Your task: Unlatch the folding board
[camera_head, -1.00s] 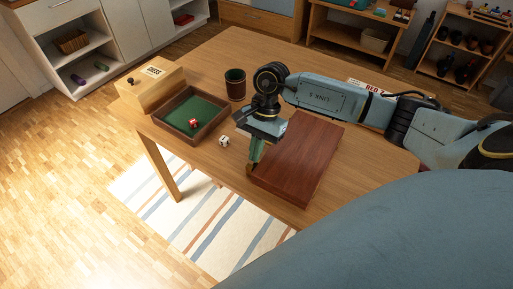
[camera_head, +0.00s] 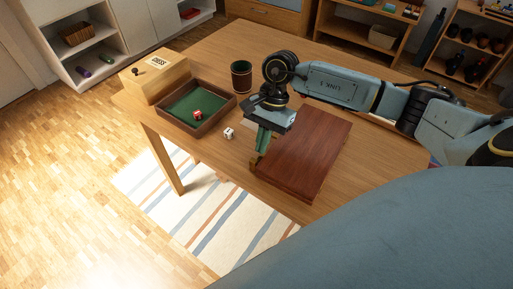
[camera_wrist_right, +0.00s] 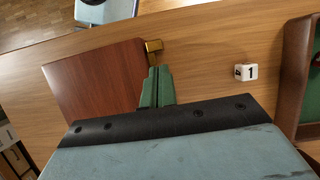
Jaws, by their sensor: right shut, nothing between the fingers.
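The folding board (camera_head: 302,157) is a closed, dark red-brown wooden case lying flat on the table. A brass latch (camera_head: 254,162) sits at its left front edge, and the latch (camera_wrist_right: 154,46) also shows at the board's corner in the right wrist view. My right gripper (camera_head: 261,149) points down at that edge, just beside the latch. In the right wrist view its green fingers (camera_wrist_right: 156,75) are together and empty, with their tips close to the latch; I cannot tell whether they touch it. My left gripper is not in view.
A white die (camera_head: 229,133) lies left of the board. A green-lined tray (camera_head: 177,121) holds a red die (camera_head: 197,114). A dice cup (camera_head: 241,76) and a wooden chess box (camera_head: 155,77) stand farther back on the table (camera_head: 215,155).

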